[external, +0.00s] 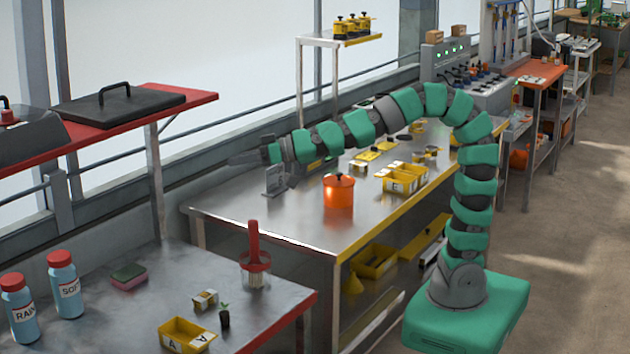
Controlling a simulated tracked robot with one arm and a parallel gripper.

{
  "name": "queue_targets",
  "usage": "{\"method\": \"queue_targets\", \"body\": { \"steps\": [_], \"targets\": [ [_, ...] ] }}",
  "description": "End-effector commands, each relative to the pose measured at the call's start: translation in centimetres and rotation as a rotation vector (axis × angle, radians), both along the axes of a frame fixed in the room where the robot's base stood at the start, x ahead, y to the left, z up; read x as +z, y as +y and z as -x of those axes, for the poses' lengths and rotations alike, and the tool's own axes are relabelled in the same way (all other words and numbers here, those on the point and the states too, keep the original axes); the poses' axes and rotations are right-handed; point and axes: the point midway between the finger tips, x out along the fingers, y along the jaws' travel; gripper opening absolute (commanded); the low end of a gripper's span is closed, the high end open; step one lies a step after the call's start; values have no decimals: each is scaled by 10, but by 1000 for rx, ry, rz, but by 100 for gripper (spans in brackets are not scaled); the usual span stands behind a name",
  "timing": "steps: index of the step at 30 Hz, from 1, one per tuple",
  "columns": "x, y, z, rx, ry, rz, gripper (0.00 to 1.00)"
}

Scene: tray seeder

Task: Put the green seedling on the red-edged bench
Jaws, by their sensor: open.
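The green seedling (224,316) is a small sprout in a dark pot. It stands upright on the near grey bench with a red edge (290,318), close to that edge. My gripper (243,159) is at the end of my green and grey arm, over the far left part of the middle bench, pointing left. It is open, and I see nothing in it. It is high above and well apart from the seedling.
A yellow bin (187,336), a small box (205,299) and a red-handled tool (254,255) stand near the seedling. Two blue bottles (65,285) are at left. The middle bench (270,222) has a yellow edge and holds an orange pot (339,196).

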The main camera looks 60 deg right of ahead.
Motion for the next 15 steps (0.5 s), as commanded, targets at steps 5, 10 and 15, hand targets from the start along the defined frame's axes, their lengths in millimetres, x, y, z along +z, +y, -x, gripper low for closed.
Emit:
{"method": "queue_targets", "body": {
  "steps": [5,10,15],
  "targets": [
    [78,-86,-25,-90,-58,12,45],
    [135,-170,-24,-207,-76,73,45],
    [182,-253,-5,-373,-70,152,45]
  ]
}}
